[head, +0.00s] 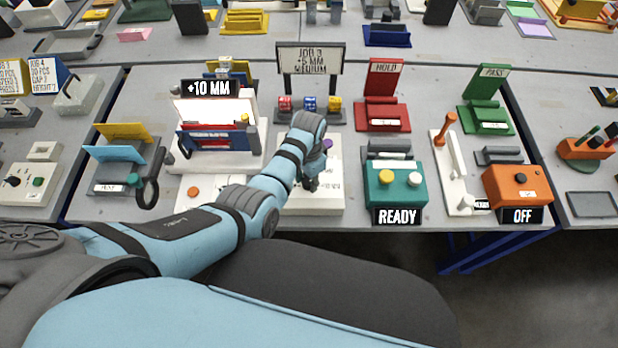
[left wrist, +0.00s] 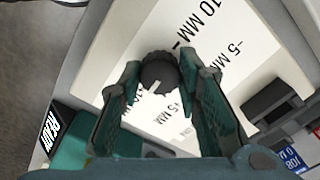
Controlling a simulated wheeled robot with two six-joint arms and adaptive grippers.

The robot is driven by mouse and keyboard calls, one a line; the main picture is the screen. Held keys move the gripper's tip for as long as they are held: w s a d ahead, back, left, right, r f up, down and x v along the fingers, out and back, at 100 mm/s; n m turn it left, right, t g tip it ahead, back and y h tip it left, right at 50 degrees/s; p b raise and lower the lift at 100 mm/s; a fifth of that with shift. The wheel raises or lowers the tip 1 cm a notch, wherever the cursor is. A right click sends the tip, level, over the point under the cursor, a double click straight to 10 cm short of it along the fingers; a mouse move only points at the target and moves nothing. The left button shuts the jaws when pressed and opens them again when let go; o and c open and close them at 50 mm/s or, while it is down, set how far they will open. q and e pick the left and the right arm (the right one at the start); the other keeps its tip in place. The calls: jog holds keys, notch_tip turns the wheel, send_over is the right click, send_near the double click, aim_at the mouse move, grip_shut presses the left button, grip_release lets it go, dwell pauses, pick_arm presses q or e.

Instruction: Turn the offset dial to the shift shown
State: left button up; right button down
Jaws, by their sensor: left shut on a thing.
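My left gripper (head: 312,186) reaches over the white dial panel (head: 328,204) at the front middle of the table. In the left wrist view its fingers (left wrist: 160,85) close on both sides of a dark round offset dial (left wrist: 160,68). A short white mark shows on the dial, pointing towards the lower left of that view. Labels such as 10 MM and 5 MM are printed around it, some partly hidden by the fingers. The job sign (head: 310,58) reads JOB 3, +5 MM, MEDIUM. The black display (head: 208,88) above the plotter (head: 215,132) reads +10 MM. My right gripper is not in view.
A teal box (head: 396,186) marked READY stands right of the dial panel, and an orange box (head: 517,188) marked OFF stands farther right. A red HOLD stand (head: 383,95) and a green PASS stand (head: 486,98) are behind. Coloured blocks sit under the sign.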

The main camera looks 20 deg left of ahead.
aim_at(308, 181)
pick_arm(q)
jog(key=shift+w+m, duration=0.1)
jog(key=shift+m, duration=0.4)
jog(key=o, duration=1.1)
jog(key=shift+o, duration=0.2)
notch_tip(308, 181, up, 12)
